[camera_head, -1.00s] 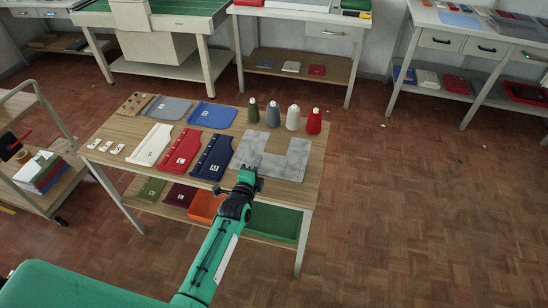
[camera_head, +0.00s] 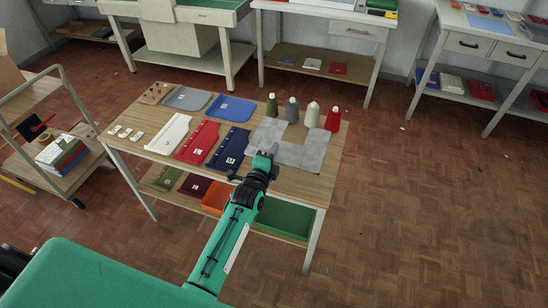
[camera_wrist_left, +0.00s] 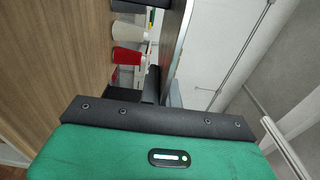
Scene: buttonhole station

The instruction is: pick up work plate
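The work plate (camera_head: 299,155) is a grey, mottled, U-shaped plate over the right part of the wooden table (camera_head: 305,190), its notch facing the cones. My left gripper (camera_head: 266,153) is at its near edge, left of the middle. In the left wrist view the plate (camera_wrist_left: 177,42) shows nearly edge-on, with dark fingers at its end, one on each side. It appears to be gripped and held above the tabletop, with its underside showing. The exact finger contact is small and partly hidden. My right gripper is not in view.
Several cones, including a red one (camera_head: 333,119), stand just behind the plate. The navy panel (camera_head: 229,149) and red panel (camera_head: 197,141) lie to its left. A green tray (camera_head: 285,218) is on the shelf below. Floor to the right is clear.

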